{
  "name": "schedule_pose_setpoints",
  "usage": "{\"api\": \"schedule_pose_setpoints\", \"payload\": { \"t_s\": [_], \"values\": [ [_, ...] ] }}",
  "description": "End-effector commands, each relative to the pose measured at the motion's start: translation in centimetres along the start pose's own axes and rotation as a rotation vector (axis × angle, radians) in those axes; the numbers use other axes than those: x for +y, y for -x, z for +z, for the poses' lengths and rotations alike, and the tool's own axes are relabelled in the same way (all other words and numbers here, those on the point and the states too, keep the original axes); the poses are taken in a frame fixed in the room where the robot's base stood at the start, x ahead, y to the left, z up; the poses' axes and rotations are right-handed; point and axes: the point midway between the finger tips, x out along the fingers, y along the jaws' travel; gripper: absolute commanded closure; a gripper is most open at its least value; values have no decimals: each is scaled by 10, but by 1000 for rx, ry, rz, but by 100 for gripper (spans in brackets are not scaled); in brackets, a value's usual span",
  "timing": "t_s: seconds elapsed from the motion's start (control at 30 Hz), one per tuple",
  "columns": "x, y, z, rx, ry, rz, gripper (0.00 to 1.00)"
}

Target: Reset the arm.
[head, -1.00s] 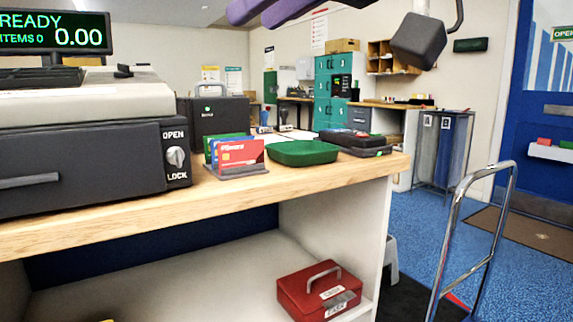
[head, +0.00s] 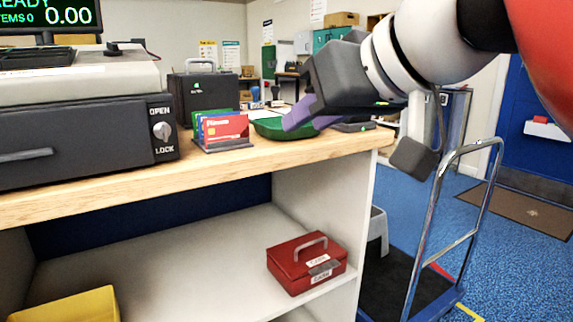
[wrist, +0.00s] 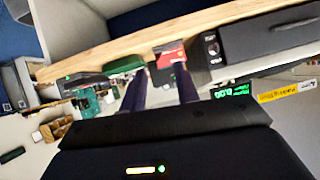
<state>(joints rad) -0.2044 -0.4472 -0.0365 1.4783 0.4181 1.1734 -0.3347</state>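My gripper (head: 300,118) is in the head view, right of the middle, with its purple fingers pointing down and left. Its fingertips overlap the green tray (head: 268,128) on the wooden counter in the picture; I cannot tell whether they touch it. In the wrist view my gripper (wrist: 159,72) shows two purple fingers apart, with nothing between them. The green tray (wrist: 124,65) and the red card (wrist: 170,57) appear beyond the fingertips. My arm reaches in from the upper right of the head view.
On the counter (head: 90,187) stand a card rack (head: 222,146), a dark case (head: 203,92) and a cash register (head: 80,130). A red cash box (head: 306,266) and a yellow bin (head: 70,305) are below. A chrome-handled trolley (head: 420,250) stands right. Blue floor lies open beyond.

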Motion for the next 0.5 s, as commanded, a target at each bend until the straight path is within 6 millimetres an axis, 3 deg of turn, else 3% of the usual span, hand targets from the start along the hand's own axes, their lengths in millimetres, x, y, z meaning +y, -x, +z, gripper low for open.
{"api": "schedule_pose_setpoints", "payload": {
  "t_s": [0.17, 0.3, 0.4, 0.5],
  "values": [
    [41, -31, 88, -152, -142, 147, 69],
    [69, -51, 184, -286, -249, 280, 69],
    [81, -58, 249, -369, -303, 360, 69],
    [87, -61, 299, -431, -338, 417, 69]
  ]
}}
